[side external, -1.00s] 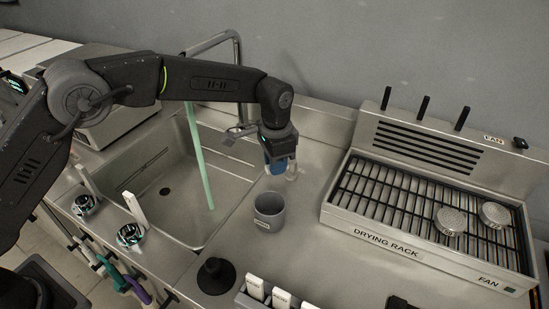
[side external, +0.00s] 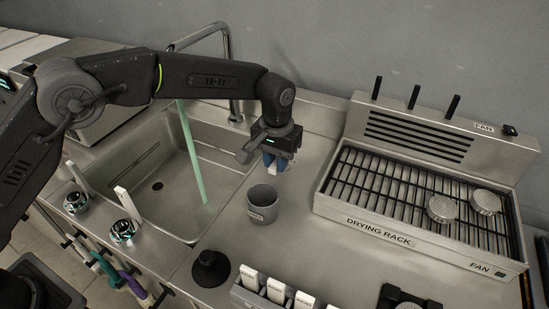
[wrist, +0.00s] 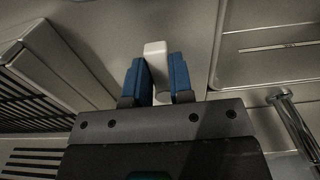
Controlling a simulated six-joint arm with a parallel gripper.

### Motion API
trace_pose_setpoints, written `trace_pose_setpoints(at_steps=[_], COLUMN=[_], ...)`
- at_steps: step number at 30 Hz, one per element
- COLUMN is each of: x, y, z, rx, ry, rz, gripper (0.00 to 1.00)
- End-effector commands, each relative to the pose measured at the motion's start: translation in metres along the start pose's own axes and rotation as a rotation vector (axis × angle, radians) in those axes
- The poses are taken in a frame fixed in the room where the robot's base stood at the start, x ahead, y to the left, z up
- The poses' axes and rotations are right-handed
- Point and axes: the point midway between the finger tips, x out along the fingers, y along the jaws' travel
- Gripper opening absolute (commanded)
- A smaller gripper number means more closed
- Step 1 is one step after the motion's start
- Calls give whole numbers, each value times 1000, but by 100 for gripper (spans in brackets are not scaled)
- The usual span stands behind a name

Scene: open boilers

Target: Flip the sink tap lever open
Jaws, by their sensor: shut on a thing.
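The tap (side external: 226,70) stands at the back edge of the steel sink (side external: 218,160); its post (wrist: 295,120) shows at lower right in the wrist view. My gripper (side external: 272,168) is low over the counter, right of the sink and behind the grey cup. Its blue fingers (wrist: 160,80) are shut on a small white block-like piece (wrist: 155,52), whose tip sticks out beyond them. I cannot tell whether this piece is the tap lever.
The grey cup (side external: 262,207) stands just in front of my gripper. The drying rack (side external: 380,240) with two round metal pieces is at right. A pale green strip (side external: 192,155) reaches down into the sink. A dark plunger-like thing (side external: 210,268) and white-topped holder (side external: 275,290) are in front.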

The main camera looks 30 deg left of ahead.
Motion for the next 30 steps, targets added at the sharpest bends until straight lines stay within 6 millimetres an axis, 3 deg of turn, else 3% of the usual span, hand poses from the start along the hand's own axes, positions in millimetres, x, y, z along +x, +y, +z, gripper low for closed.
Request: trace_pose_setpoints(at_steps=[16,17,18,24,30], x=[-1,-1,-1,0,0], y=[1,1,1,1,1], z=[0,0,0,0,0], rx=[-25,-25,-25,-23,-21], ry=[-1,0,0,0,0], rz=[2,2,2,1,1], gripper=[0,24,28,47,47])
